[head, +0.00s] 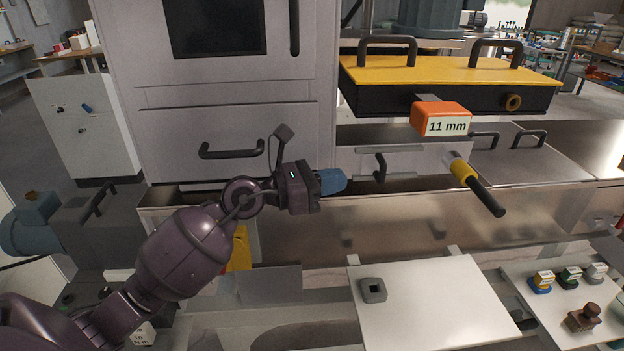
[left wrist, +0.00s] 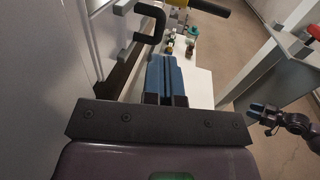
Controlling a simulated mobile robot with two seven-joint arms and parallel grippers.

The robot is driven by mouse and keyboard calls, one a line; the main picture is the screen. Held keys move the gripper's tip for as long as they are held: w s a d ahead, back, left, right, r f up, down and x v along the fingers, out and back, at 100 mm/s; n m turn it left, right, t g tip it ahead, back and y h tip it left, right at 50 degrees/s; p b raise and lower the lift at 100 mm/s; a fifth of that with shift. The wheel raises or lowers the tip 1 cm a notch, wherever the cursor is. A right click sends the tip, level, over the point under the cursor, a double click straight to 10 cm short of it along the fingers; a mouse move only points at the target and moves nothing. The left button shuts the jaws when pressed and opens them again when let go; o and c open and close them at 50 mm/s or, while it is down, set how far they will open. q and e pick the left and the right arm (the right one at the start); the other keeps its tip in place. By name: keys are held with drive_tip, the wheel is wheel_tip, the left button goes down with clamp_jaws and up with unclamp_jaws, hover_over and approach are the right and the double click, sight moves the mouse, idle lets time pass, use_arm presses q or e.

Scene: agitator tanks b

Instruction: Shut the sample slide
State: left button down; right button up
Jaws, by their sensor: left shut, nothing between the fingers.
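A metal front panel with a dark upright handle (head: 380,167) is right of the white cabinet in the head view; it looks like the sample slide (head: 408,158), though no label confirms this. How far it stands out is hard to tell. My left gripper (head: 343,181) is shut and empty, its blue fingers just left of the handle and apart from it. In the left wrist view, the blue fingers (left wrist: 166,80) are together below the dark handle (left wrist: 150,22). My right gripper (left wrist: 258,108) shows small at the right edge there; its jaw opening is unclear.
A black lever with a yellow collar (head: 478,187) juts out right of the handle, below an orange "11 mm" block (head: 441,118). A yellow-topped cover (head: 450,70) sits above. A white cabinet (head: 225,130) with a drawer handle stands left. A pale plate (head: 430,305) lies below.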

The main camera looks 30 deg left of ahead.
sight(380, 172)
use_arm(q)
drive_tip(key=p+x, duration=0.1)
drive_tip(key=x, duration=0.5)
drive_tip(key=shift+w+d, duration=0.25)
drive_tip(key=shift+w, duration=0.1)
drive_tip(key=shift+w+d, duration=0.2)
drive_tip(key=shift+d, duration=0.15)
drive_tip(key=x, duration=0.1)
drive_tip(key=p+x, duration=0.1)
drive_tip(key=x, duration=0.2)
drive_tip(key=shift+s+d+p, duration=0.25)
drive_tip(key=shift+s+p, duration=0.05)
drive_tip(key=shift+p, duration=0.1)
drive_tip(key=shift+f, duration=0.1)
